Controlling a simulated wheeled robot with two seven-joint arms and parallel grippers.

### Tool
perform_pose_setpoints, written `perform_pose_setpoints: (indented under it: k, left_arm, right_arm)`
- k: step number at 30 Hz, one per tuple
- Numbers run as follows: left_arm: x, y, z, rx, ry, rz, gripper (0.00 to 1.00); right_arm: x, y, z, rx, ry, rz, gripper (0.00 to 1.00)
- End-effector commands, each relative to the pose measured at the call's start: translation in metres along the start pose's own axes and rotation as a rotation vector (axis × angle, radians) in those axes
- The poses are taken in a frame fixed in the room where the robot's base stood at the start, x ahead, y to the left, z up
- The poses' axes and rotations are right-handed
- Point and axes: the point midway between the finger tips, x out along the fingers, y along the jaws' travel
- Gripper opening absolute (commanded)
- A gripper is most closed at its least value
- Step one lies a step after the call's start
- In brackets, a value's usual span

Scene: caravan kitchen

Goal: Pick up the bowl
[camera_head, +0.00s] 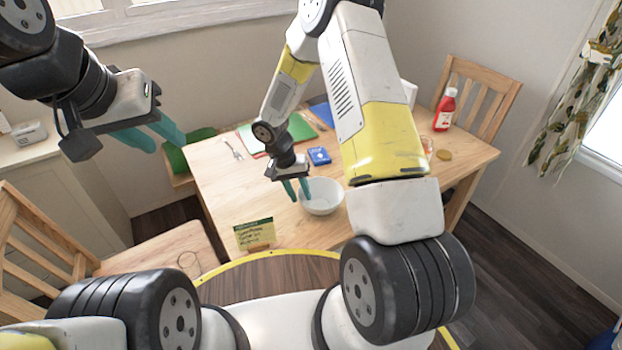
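A white bowl (323,204) stands upright on the wooden table (215,190), near its front edge and left of my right arm. My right gripper (298,199) points down at the bowl's left rim. Its two teal fingers are a little apart, and I cannot tell whether the rim lies between them or behind them. My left gripper (167,138) is raised at the upper left, away from the bowl, with its teal fingers apart and nothing between them.
A blue box (319,156) lies behind the bowl. A red ketchup bottle (445,109) stands at the right. Wooden chairs (478,95) stand around. My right arm hides part of the table.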

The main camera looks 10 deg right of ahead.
Motion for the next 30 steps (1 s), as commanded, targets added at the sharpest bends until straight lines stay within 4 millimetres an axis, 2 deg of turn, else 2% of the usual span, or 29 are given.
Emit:
perform_pose_setpoints:
  k: [2,6,7,30]
  left_arm:
    - [0.0,0.0,0.0,0.0,0.0,0.0,0.36]
    - [0.0,0.0,0.0,0.0,0.0,0.0,0.36]
    - [0.0,0.0,0.0,0.0,0.0,0.0,0.36]
    - [0.0,0.0,0.0,0.0,0.0,0.0,0.36]
  right_arm:
    - [-0.0003,0.0,0.0,0.0,0.0,0.0,0.3]
    - [-0.0004,0.0,0.0,0.0,0.0,0.0,0.02]
    - [-0.0004,0.0,0.0,0.0,0.0,0.0,0.0]
    - [-0.0002,0.0,-0.0002,0.0,0.0,0.0,0.0]
